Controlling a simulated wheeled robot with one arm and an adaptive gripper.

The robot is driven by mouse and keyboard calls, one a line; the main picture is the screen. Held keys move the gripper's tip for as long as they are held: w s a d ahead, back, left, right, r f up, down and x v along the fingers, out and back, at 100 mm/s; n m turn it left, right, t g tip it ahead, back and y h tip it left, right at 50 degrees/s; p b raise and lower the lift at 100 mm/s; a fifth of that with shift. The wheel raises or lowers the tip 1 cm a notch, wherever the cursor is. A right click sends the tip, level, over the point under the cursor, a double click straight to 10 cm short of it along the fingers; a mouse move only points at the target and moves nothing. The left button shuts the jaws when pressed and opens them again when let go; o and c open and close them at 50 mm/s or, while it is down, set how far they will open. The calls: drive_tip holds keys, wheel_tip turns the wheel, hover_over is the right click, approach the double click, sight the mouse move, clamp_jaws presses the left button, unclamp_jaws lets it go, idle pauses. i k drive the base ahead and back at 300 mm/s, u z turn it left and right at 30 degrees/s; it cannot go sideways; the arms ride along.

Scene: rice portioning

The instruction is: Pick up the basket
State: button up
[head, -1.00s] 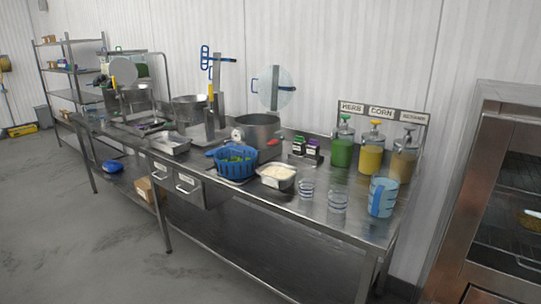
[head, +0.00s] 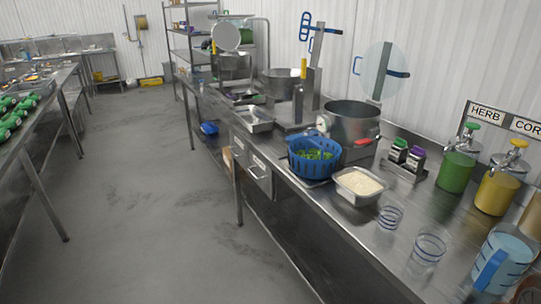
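The blue basket (head: 313,159) stands upright near the front edge of the steel table, with green contents (head: 316,154) inside. It sits on or just above a flat metal surface, left of a metal pan of rice (head: 358,185) and in front of a large pot (head: 352,125). A blue handle-like part shows at its left rim. My gripper is not in the head view.
The steel table (head: 395,235) also holds glass cups (head: 429,248), a blue-handled jug (head: 500,262), and green (head: 457,170) and yellow (head: 497,190) pump dispensers. A second table (head: 62,90) stands at the left. Open grey floor (head: 150,200) lies between.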

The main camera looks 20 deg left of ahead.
sight(309, 157)
drive_tip(key=u, duration=0.85)
drive_tip(key=i, duration=0.7)
drive_tip(key=u, duration=0.8)
drive_tip(key=i, duration=0.55)
